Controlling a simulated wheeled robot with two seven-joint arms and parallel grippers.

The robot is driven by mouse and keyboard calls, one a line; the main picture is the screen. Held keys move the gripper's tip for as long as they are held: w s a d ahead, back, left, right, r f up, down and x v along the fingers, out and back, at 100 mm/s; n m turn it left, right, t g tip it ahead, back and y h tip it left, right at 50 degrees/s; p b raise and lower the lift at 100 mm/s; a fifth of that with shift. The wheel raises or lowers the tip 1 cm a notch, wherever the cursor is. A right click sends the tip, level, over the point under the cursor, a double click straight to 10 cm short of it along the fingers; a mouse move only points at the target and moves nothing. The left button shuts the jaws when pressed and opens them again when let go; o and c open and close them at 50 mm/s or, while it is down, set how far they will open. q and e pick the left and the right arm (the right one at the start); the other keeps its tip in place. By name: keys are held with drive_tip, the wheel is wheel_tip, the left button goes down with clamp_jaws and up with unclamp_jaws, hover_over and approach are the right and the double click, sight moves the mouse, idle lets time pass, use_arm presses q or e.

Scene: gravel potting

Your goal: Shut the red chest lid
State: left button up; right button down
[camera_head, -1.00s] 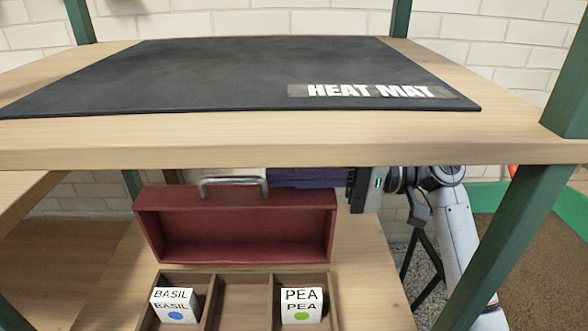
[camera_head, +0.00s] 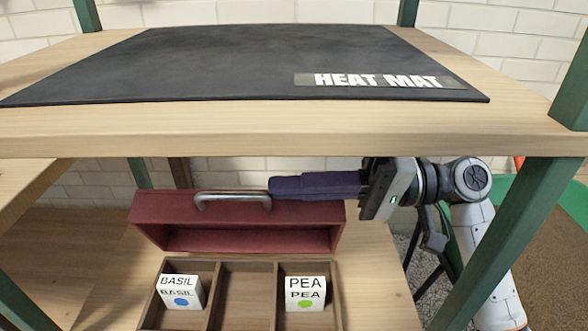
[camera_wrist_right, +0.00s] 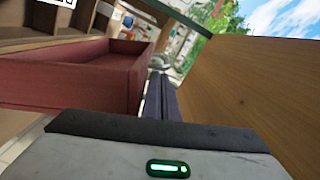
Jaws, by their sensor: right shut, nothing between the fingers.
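The red chest lid (camera_head: 240,238) is on the shelf below the heat mat, behind the divided wooden box (camera_head: 260,265). It is tilted partway forward, with its hollow inner side facing me and its upper face showing. A metal handle (camera_head: 232,197) is on that upper face. My right gripper (camera_head: 275,187) reaches in from the right with its dark blue fingers shut and empty, at the lid's back upper edge by the handle; contact is hard to tell. In the right wrist view the lid (camera_wrist_right: 80,80) lies left of the fingers (camera_wrist_right: 160,95). My left gripper is out of view.
A basil packet (camera_head: 180,291) and a pea packet (camera_head: 305,293) stand in the box's left and right compartments; its middle compartment looks empty. The upper shelf with the heat mat (camera_head: 250,65) overhangs my right arm. A green post (camera_head: 510,230) stands at the right.

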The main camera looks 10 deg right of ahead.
sight(293, 208)
drive_tip(key=shift+s+a+f, duration=0.1)
drive_tip(key=shift+s, duration=0.35)
drive_tip(key=shift+s+a+f, duration=0.1)
drive_tip(key=shift+s, duration=0.35)
drive_tip(key=shift+s+a+f+n+b, duration=0.15)
drive_tip(key=shift+s+n+b, duration=0.15)
drive_tip(key=shift+s+n, duration=0.4)
